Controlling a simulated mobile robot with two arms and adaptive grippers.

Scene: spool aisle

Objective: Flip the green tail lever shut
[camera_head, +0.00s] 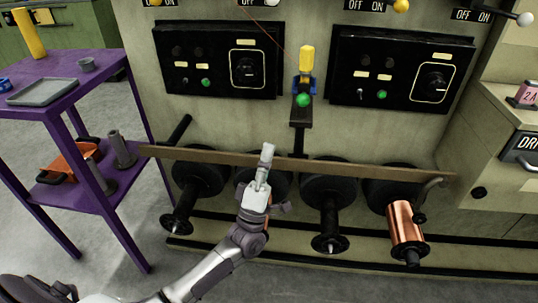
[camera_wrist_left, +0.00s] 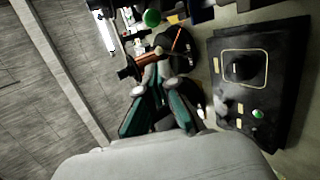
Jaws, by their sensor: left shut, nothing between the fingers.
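The green ball of the tail lever (camera_head: 303,100) shows at the front of a small blue and yellow device (camera_head: 306,66) on a dark bracket between two black panels. The ball also shows near the top of the left wrist view (camera_wrist_left: 152,18). My left gripper (camera_head: 267,152) is shut and empty, below and left of the ball and apart from it. In the left wrist view its fingertips (camera_wrist_left: 157,72) are together. I cannot tell whether the lever is open or shut. My right gripper is out of view.
A brown rail (camera_head: 340,167) runs across the front above several dark spools and a copper spool (camera_head: 405,222). Black control panels (camera_head: 217,62) (camera_head: 400,70) flank the bracket (camera_head: 300,125). A purple cart (camera_head: 75,95) stands left. Open floor lies between cart and machine.

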